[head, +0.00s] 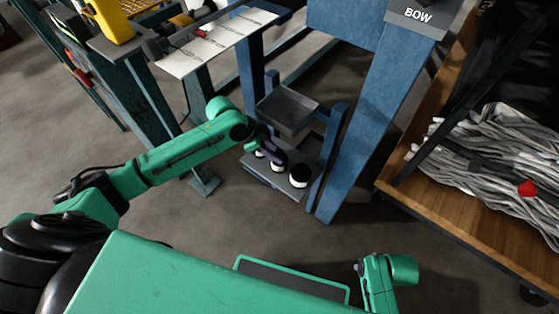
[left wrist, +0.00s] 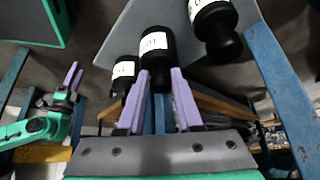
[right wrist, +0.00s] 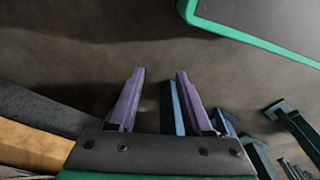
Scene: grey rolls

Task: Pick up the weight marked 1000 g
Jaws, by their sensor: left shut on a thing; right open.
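Three black weights with white labels stand in a row on a low grey shelf (head: 257,178) of the blue frame. My left gripper (head: 268,154) reaches down to them and is shut on the middle weight (left wrist: 156,45), its purple fingers on either side of the neck. The smaller weight (left wrist: 124,70) stands to its left in the left wrist view and the larger weight (left wrist: 212,22) to its right. The labels are cut off or too small to read fully, so I cannot tell which says 1000 g. My right gripper (right wrist: 158,75) is open and empty above the floor.
A grey tray (head: 288,109) sits just above and behind the weights. A blue post (head: 375,120) stands close on their right. A white-topped bench (head: 215,43) is at the back left.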

